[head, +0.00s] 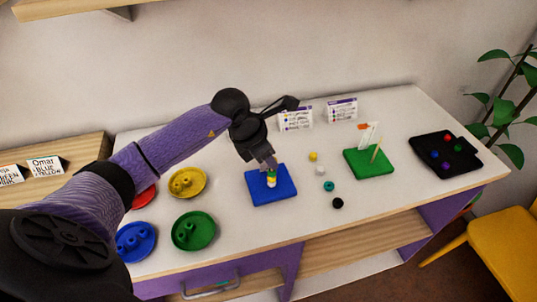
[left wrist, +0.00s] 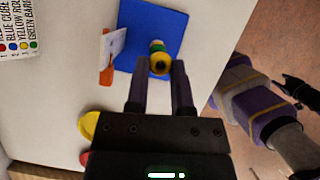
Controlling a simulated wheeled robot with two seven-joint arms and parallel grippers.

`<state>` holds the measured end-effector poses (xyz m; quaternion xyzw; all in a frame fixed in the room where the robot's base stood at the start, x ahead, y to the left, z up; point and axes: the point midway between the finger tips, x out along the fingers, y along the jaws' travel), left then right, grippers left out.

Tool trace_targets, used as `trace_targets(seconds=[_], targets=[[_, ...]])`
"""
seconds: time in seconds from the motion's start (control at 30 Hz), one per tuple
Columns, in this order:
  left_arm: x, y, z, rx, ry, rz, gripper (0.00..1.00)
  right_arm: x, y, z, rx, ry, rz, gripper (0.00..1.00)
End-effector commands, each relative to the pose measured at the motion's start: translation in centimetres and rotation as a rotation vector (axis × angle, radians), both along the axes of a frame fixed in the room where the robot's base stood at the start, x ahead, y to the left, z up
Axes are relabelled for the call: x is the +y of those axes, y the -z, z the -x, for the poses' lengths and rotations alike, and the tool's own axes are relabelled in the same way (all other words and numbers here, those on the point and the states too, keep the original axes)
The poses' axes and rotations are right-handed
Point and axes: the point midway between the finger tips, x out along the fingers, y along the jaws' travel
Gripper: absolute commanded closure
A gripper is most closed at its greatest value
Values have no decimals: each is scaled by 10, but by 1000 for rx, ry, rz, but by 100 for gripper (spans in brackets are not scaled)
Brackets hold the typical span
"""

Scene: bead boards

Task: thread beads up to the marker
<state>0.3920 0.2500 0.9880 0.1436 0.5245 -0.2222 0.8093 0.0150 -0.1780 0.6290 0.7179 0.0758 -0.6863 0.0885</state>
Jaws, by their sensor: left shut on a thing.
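A blue board (head: 284,197) lies mid-table, under my left gripper (head: 270,163). In the left wrist view the gripper (left wrist: 160,68) is shut on a yellow bead (left wrist: 160,69), its dark hole facing the camera. White and green beads show behind the yellow one, over the blue board (left wrist: 172,22). The fingers hide part of this stack in the head view; whether the yellow bead is on the peg I cannot tell. A white card with an orange part (left wrist: 112,48) stands at the board's side. My right gripper (left wrist: 299,90) appears far off at right, its jaws unclear.
Loose yellow (head: 313,156), white (head: 320,171), teal (head: 329,186) and black (head: 338,203) beads lie right of the blue board. A green board (head: 366,168) with peg and card and a black tray (head: 425,148) of beads stand further right. Coloured dishes (head: 193,231) stand left.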

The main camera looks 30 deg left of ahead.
Motion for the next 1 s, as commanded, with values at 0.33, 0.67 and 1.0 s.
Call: trace_targets(seconds=[0.33, 0.67, 1.0], targets=[[0, 10, 0, 1, 0, -1, 100, 0, 8, 1, 2, 0, -1, 41], [0, 9, 0, 1, 0, -1, 42, 0, 7, 1, 2, 0, -1, 41], [1, 5, 1, -1, -1, -2, 30, 0, 6, 0, 0, 4, -1, 41]])
